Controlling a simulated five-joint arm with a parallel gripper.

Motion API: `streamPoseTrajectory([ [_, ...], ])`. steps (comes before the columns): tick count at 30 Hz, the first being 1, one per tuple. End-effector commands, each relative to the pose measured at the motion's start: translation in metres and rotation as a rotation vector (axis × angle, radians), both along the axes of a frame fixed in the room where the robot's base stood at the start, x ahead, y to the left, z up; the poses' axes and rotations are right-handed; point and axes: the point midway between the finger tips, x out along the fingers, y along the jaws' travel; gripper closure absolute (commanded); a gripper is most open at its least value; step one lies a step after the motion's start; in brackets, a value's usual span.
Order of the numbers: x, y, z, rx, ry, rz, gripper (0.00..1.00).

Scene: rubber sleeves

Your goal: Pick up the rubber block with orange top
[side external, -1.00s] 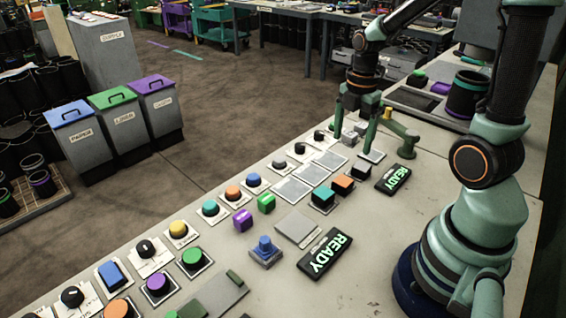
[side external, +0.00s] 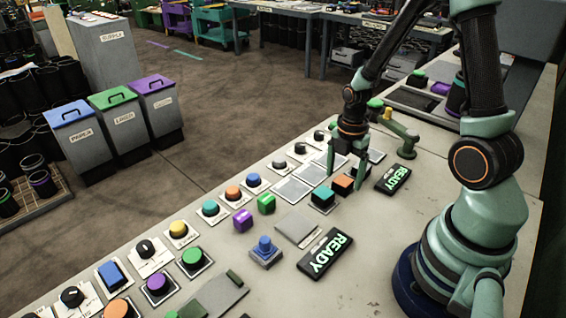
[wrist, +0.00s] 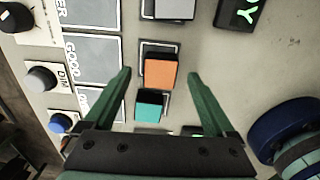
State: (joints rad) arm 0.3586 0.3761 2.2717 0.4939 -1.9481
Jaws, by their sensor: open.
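The rubber block with orange top (side external: 342,184) sits on the bench in a short row, just behind the block with teal top (side external: 322,195). In the wrist view the orange top (wrist: 160,72) lies between my two green fingers, and the teal top (wrist: 150,103) is nearer the palm. My gripper (side external: 345,174) is open and empty above the orange block, pointing down, with one finger on either side in the picture. It also shows in the wrist view (wrist: 159,74). The exact height of the fingertips over the block is hard to tell.
A grey block (wrist: 176,8) sits beyond the orange one.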

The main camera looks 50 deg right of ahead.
Motion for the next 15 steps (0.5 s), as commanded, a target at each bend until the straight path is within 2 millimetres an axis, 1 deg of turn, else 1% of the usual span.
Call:
streamPoseTrajectory([
  [1, -0.001, 0.0, -0.007, 0.002, 0.005, -0.001, 0.1],
  [3, -0.001, 0.0, -0.013, 0.001, 0.003, -0.001, 0.1],
  [6, 0.0, 0.0, -0.019, 0.001, 0.001, -0.001, 0.1],
  [14, 0.0, 0.0, -0.021, 0.0, 0.0, -0.001, 0.1],
  [15, 0.0, 0.0, -0.021, 0.0, 0.0, -0.001, 0.14],
])
